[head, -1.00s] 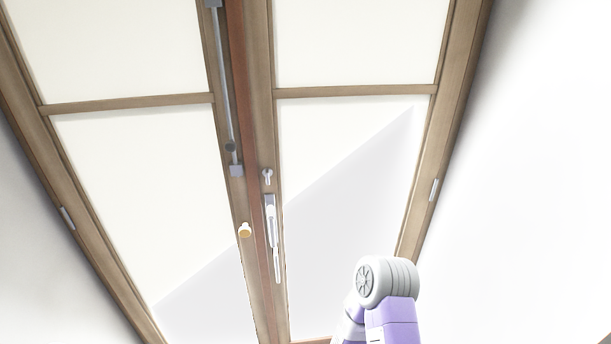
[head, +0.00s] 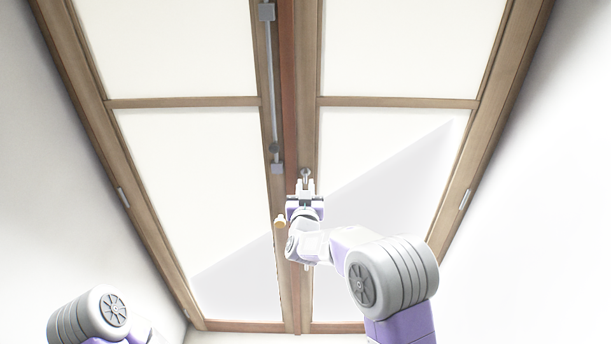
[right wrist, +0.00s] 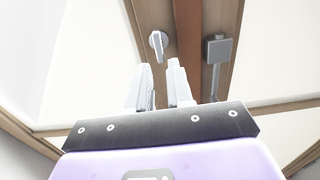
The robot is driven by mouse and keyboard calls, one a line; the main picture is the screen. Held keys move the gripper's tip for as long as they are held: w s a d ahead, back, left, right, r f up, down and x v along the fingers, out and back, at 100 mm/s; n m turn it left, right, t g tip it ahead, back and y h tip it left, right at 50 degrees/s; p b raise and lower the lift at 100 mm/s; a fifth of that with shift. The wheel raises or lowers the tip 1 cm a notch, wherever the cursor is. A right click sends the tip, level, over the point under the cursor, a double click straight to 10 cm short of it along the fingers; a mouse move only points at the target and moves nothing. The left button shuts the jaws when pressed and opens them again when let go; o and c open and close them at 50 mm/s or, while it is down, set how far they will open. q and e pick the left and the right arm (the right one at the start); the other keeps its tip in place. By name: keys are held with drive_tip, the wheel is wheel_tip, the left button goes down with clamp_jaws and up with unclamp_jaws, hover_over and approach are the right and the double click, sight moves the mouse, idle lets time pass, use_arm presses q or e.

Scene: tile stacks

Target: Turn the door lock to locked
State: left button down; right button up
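The door lock (head: 306,173) is a small silver thumb-turn on the wooden frame of the right door panel. In the right wrist view the lock (right wrist: 158,44) shows as a round plate with a narrow, slightly tilted lever. My right gripper (head: 304,184) is at the door, just below the lock. In the right wrist view its two fingers (right wrist: 161,72) stand apart with nothing between them, and the lever appears just beyond their tips. My left gripper is out of view; only part of my left arm shows at the lower left.
A long grey bolt rod (head: 271,90) runs down the left panel's edge and ends in a block beside the lock. A round knob (head: 280,223) sits lower on that panel. My right arm covers most of the door handle below the lock.

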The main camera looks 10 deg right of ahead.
sight(305, 176)
drive_tip(key=shift+p+x, duration=0.3)
drive_tip(key=shift+x, duration=2.2)
drive_tip(key=shift+a, duration=0.1)
drive_tip(key=shift+f, duration=0.1)
clamp_jaws()
